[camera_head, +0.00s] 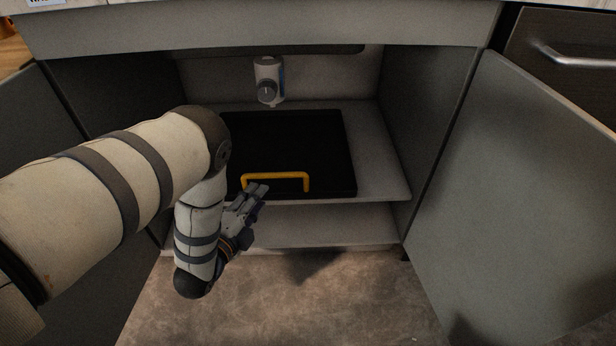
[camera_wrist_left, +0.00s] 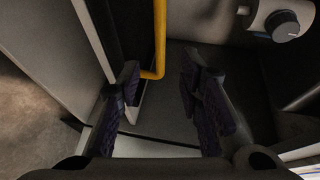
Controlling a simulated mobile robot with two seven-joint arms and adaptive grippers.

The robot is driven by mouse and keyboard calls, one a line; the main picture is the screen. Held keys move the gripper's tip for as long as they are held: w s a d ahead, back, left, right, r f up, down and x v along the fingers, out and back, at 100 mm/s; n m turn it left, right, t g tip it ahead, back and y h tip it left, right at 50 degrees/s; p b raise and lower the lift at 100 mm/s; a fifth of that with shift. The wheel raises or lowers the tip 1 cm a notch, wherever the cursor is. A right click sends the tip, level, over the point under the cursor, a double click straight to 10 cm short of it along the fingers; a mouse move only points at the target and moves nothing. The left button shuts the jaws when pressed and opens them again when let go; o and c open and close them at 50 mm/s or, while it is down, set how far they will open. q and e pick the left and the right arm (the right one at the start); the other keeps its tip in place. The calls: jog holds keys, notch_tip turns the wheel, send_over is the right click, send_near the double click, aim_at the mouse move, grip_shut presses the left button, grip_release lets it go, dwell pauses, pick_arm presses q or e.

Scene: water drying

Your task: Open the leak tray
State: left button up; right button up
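The leak tray is a flat black tray (camera_head: 295,140) on the upper shelf inside the open cabinet. A yellow handle (camera_head: 280,176) stands at its front edge. My left gripper (camera_head: 257,191) is at the left end of the handle, just in front of the tray. In the left wrist view the fingers (camera_wrist_left: 160,66) are apart, with nothing gripped. The yellow handle (camera_wrist_left: 160,35) shows there just beyond the fingertips, in line with the gap between them. I cannot tell whether a finger touches it. My right gripper is in neither view.
A white cylindrical device with a knob (camera_head: 268,80) is on the back wall above the tray; it also shows in the wrist view (camera_wrist_left: 283,24). An open cabinet door (camera_head: 510,200) stands at the right, another (camera_head: 40,170) at the left. The lower shelf (camera_head: 330,225) is empty.

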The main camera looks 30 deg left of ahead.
aim_at(274, 177)
pick_arm(q)
jog(key=b+x, duration=0.3)
jog(key=x, duration=0.7)
jog(key=shift+w+f, duration=0.15)
jog(key=shift+w+a, duration=0.1)
jog(key=shift+w, duration=0.2)
jog(key=shift+c, duration=0.3)
grip_shut()
